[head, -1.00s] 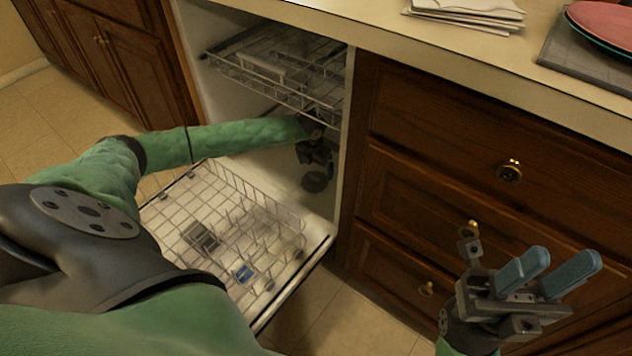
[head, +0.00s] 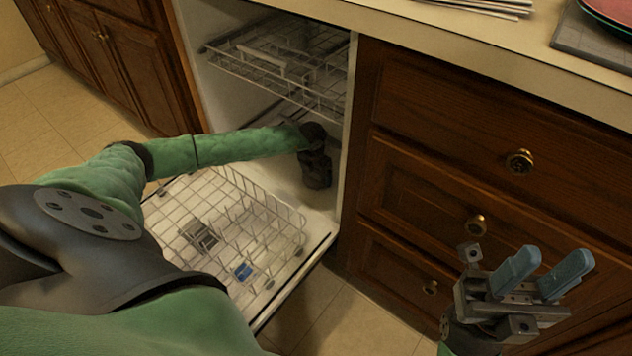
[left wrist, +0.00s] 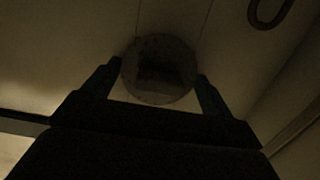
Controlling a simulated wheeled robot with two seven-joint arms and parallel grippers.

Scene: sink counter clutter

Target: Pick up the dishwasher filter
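The dishwasher filter (left wrist: 160,70) shows as a dim round disc with a darker middle in the left wrist view, on the dishwasher floor. My left gripper (left wrist: 158,88) is open, its fingers spread wide on either side of the disc; whether they touch it is too dark to tell. In the head view my left gripper (head: 316,184) points down inside the dishwasher, near its right wall, and hides the filter. My right gripper (head: 545,275) is open and empty in front of the drawers.
The upper rack (head: 285,65) sits above my left arm. The lower rack (head: 245,215) rests on the lowered dishwasher door (head: 300,265). The dishwasher's right wall (head: 346,130) is close beside my left gripper. Wooden drawers (head: 440,170) stand to the right.

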